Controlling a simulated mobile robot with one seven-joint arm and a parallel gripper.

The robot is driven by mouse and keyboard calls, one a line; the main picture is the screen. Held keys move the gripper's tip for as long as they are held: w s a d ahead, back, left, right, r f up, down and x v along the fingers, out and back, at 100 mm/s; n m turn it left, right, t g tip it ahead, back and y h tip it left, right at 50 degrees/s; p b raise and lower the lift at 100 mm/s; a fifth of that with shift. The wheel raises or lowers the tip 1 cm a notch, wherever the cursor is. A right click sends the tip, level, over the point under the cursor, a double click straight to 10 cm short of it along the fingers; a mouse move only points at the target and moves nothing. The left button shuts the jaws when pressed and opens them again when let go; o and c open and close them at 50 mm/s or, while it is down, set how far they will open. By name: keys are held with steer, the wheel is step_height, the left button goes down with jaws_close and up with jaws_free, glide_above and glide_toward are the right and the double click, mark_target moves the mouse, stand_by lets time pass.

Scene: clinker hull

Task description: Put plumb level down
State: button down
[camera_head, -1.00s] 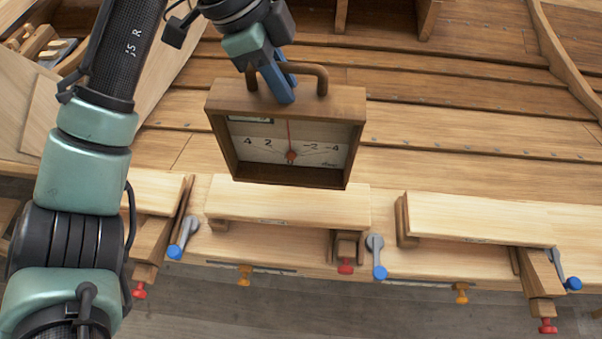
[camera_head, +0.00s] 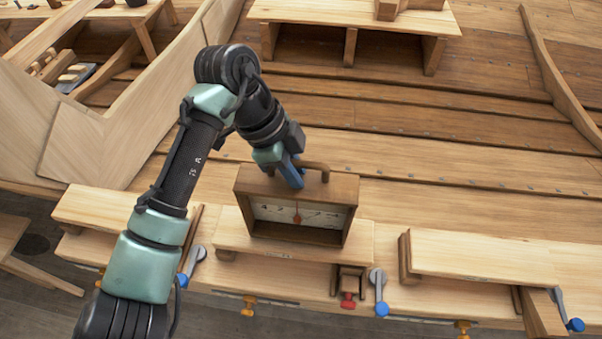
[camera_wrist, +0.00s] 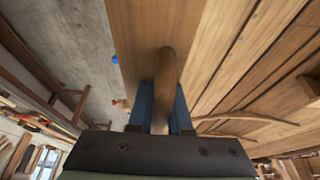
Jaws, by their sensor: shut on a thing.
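The plumb level (camera_head: 297,190) is a brown wooden box frame with a dial face, a red pointer and a handle on top. In the head view it is upright over the middle wooden block (camera_head: 228,232), at or very near its top; I cannot tell whether they touch. My gripper (camera_head: 293,175) is shut on the level's handle. In the wrist view the blue fingers (camera_wrist: 160,108) stand on both sides of the rounded wooden handle (camera_wrist: 165,75). The box's wooden top (camera_wrist: 140,30) shows beyond it. The block is partly hidden behind the level.
Another wooden block (camera_head: 480,257) lies to the right, and one (camera_head: 110,212) to the left behind my arm. Clamp levers with blue ends (camera_head: 380,290) and red and yellow knobs line the front edge. Hull planks (camera_head: 450,150) stretch behind. A raised bench (camera_head: 350,15) stands at the back.

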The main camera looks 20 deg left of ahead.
steer(key=shift+f, duration=0.1)
steer(key=c, duration=0.8)
jaws_free()
steer(key=shift+c, duration=0.2)
steer(key=b+v, duration=0.3)
steer(key=v, duration=0.9)
steer(key=shift+d, duration=0.1)
